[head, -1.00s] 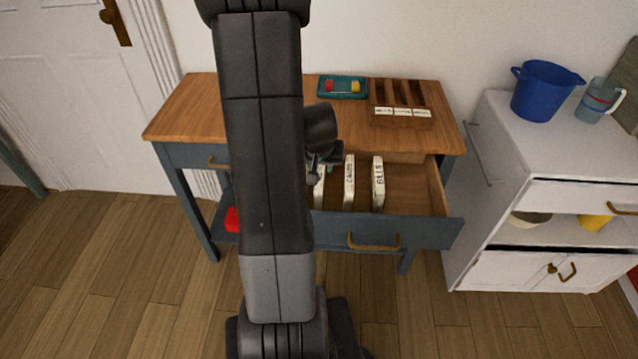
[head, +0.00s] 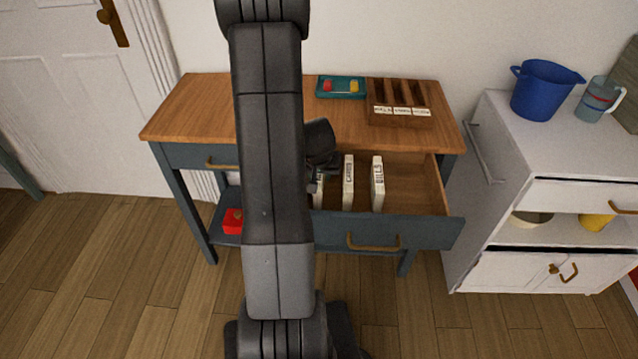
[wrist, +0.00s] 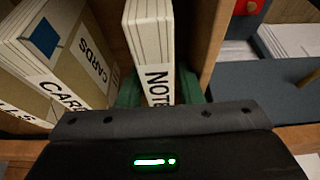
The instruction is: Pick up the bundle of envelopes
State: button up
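Upright paper bundles stand in a row in the open drawer (head: 412,195). One, labelled "NOTE..." (wrist: 150,40), is upright between my gripper's green finger pads (wrist: 160,90) in the wrist view. The pads lie along both its sides with no clear gap, but I cannot tell whether they grip it. In the head view my arm hides most of it. A bundle labelled "CARDS" (head: 348,183) stands beside it; in the wrist view it has a tan envelope face with a blue square (wrist: 75,45). A bundle labelled "BILLS" (head: 377,184) stands farther right in the head view.
The desk top (head: 200,110) carries a teal tray (head: 341,88) and a wooden sorter (head: 402,118) with labelled slots. A red box (head: 232,221) is on the lower shelf. A white cabinet (head: 560,165) stands at right with a blue bucket (head: 543,90) and a jug (head: 598,100).

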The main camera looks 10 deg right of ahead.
jog(key=shift+f+b, duration=0.25)
jog(key=shift+b, duration=0.15)
jog(key=shift+c, duration=0.4)
grip_shut()
